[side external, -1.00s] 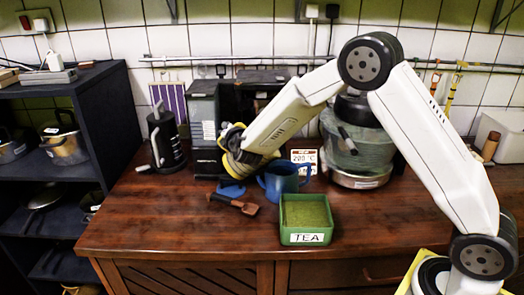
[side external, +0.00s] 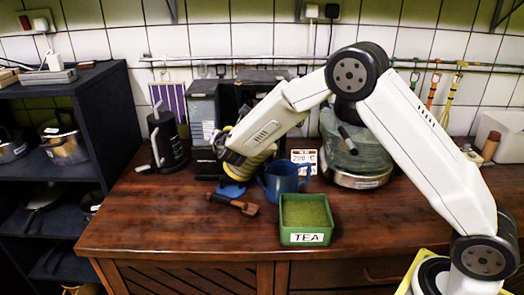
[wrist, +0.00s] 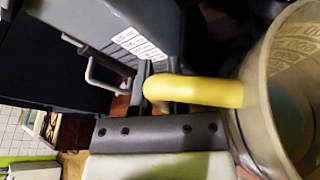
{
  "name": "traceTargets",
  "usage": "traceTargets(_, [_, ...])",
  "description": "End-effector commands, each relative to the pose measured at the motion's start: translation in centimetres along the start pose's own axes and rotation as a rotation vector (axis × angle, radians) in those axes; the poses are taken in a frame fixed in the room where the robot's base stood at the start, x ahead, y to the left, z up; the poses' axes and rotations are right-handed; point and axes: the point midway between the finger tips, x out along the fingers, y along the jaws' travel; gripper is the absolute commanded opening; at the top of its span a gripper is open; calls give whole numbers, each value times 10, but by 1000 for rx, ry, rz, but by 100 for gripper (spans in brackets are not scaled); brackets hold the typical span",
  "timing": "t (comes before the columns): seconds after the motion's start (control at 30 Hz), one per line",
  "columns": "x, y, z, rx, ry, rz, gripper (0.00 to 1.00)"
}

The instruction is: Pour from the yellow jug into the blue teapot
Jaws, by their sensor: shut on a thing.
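The jug (wrist: 285,95) is a see-through measuring jug with a yellow handle (wrist: 195,91), filling the right of the wrist view. My gripper (wrist: 160,100) is shut on that handle. In the side external view, my wrist hides most of the jug, and its tilt and contents are hard to tell. The blue teapot (side external: 284,183) stands upright on the wooden counter, just right of and in front of my gripper. Its inside is not clearly visible.
A green tea box (side external: 305,222) stands in front of the teapot. A flat blue thing and a brown-ended utensil (side external: 240,205) lie to its left. A dark coffee machine (side external: 203,115) is behind my gripper. A large pot (side external: 355,160) stands right. The front left counter is clear.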

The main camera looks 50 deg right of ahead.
Motion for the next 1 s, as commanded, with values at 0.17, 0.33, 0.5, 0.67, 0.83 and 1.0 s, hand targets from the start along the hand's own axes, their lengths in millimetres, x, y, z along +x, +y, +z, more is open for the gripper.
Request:
traceTargets(0.17, [4,2,-8,-53,10,-22,0])
traceTargets(0.33, [7,4,-15,-103,21,-43,0])
traceTargets(0.5, [10,6,-21,-153,31,-62,0])
traceTargets(0.67, [13,7,-28,-201,41,-82,0])
traceTargets(0.83, [16,7,-34,-253,53,-103,0])
traceTargets(1.0, [19,8,-41,-304,62,-125,0])
